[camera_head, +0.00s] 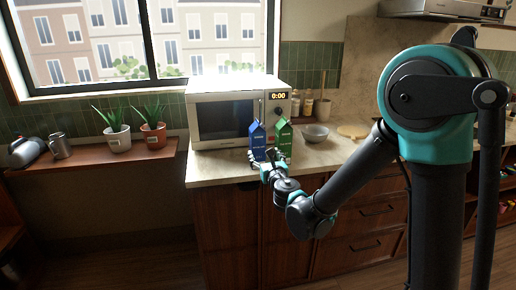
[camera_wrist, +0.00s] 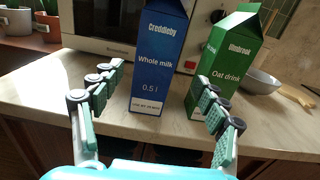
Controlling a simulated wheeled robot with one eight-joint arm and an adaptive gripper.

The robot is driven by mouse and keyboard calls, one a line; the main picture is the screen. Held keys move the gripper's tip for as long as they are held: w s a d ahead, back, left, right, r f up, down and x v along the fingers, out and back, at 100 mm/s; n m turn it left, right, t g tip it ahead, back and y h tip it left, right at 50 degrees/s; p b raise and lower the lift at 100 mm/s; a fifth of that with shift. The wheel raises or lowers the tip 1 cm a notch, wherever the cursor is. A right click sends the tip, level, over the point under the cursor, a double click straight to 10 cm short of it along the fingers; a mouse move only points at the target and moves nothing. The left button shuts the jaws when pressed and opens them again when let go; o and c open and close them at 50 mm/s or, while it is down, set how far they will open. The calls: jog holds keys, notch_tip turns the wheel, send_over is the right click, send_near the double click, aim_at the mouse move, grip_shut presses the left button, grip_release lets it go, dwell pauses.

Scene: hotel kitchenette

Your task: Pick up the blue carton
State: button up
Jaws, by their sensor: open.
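The blue carton (camera_head: 257,138), labelled whole milk, stands upright on the counter in front of the microwave. It also shows in the wrist view (camera_wrist: 158,60), ahead of my gripper and between the lines of its two fingers. A green oat drink carton (camera_head: 283,140) stands upright just to its right; it shows in the wrist view (camera_wrist: 222,65), behind the right finger. My gripper (camera_wrist: 163,95) is open and empty, its fingers spread wide. The right fingertip overlaps the green carton in the picture; I cannot tell if they touch. In the head view my gripper (camera_head: 265,166) is low before the cartons.
A white microwave (camera_head: 222,119) stands behind the cartons. A grey bowl (camera_head: 315,133) is to their right, with bottles (camera_head: 308,103) behind. Potted plants (camera_head: 117,138) stand on the left shelf. The counter (camera_wrist: 45,75) is clear to the blue carton's left.

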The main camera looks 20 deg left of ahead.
aim_at(259, 147)
jog(key=x, duration=0.2)
jog(key=shift+w+a, duration=0.2)
jog(key=shift+w, duration=0.15)
jog(key=shift+a+x, duration=0.15)
jog(key=shift+x, duration=1.2)
jog(key=shift+a+x, duration=0.15)
jog(key=shift+x, duration=1.2)
jog(key=shift+s+r, duration=0.2)
jog(key=shift+s, duration=0.05)
jog(key=c, duration=1.6)
